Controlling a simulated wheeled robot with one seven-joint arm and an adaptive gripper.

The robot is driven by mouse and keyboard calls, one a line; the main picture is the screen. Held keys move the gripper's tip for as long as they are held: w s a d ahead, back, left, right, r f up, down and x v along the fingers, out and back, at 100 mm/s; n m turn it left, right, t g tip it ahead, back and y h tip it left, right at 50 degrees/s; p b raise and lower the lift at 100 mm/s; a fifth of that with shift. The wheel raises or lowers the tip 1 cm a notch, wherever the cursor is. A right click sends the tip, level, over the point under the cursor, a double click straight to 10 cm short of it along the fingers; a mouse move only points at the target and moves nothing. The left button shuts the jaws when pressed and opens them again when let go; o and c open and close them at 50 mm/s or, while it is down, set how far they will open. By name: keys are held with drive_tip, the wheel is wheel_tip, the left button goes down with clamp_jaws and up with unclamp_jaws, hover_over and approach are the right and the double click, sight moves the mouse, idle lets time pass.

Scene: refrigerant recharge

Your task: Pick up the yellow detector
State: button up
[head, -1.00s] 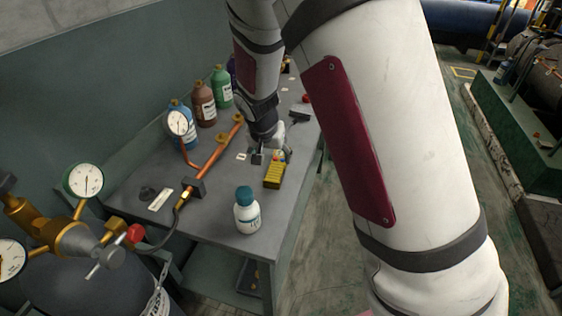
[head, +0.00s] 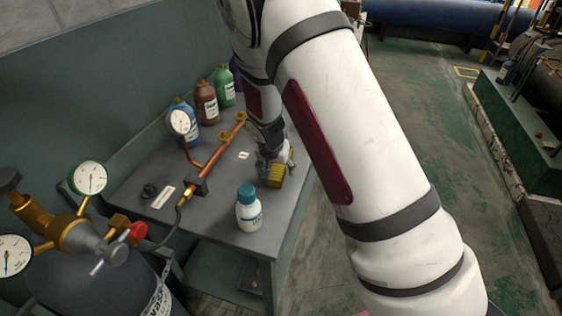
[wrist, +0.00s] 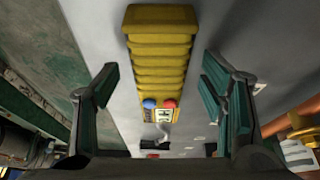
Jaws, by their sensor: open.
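The yellow detector (head: 277,178) lies on the grey workbench (head: 222,225) near its right edge. In the wrist view the detector (wrist: 159,60) has a ribbed yellow body, a blue and a red button, and a small label. My gripper (head: 273,167) is down at the detector in the head view and partly covers it. In the wrist view my gripper (wrist: 160,92) is open, with one green-padded finger on each side of the detector. Gaps show between both fingers and its sides, so it is not gripped.
A white bottle with a teal cap (head: 248,208) stands close in front of the detector. A copper pipe (head: 217,155) with a gauge (head: 180,122) runs along the bench. Several bottles (head: 206,102) stand at the back wall. A gas cylinder (head: 90,275) is at lower left.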

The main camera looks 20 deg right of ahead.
drive_tip(key=shift+f, duration=0.3)
idle(0.4)
drive_tip(key=c, duration=1.2)
